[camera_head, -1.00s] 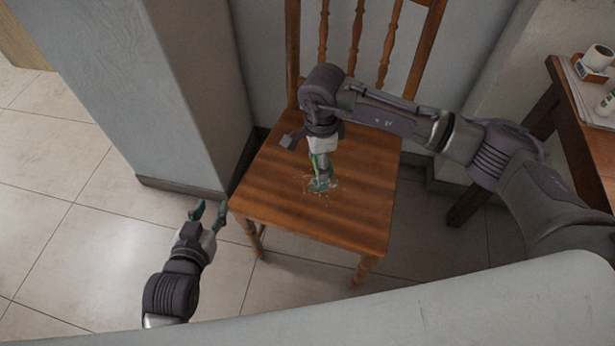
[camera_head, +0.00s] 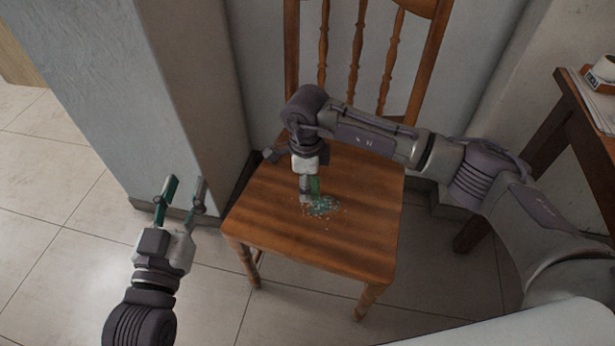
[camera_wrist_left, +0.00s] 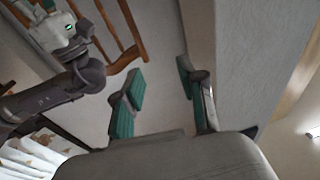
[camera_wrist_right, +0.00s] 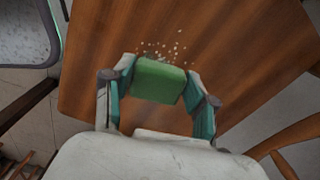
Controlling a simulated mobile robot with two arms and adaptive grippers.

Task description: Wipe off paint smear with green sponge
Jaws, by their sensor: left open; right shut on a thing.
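A wooden chair (camera_head: 345,238) stands in the middle of the head view. A pale, speckled teal paint smear (camera_head: 325,206) lies on its seat. My right gripper (camera_head: 309,195) points down at the seat beside the smear's left part. It is shut on the green sponge (camera_wrist_right: 158,81), which shows between its fingers in the right wrist view. Light specks of the smear (camera_wrist_right: 165,48) show just past the sponge there. Whether the sponge touches the seat is hard to tell. My left gripper (camera_head: 182,190) is open and empty, left of the chair.
A wall corner (camera_head: 150,100) stands left of and behind the chair. A dark wooden table (camera_head: 585,125) with a cup (camera_head: 606,66) on it is at the right edge. The tiled floor (camera_head: 60,240) at the left is clear.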

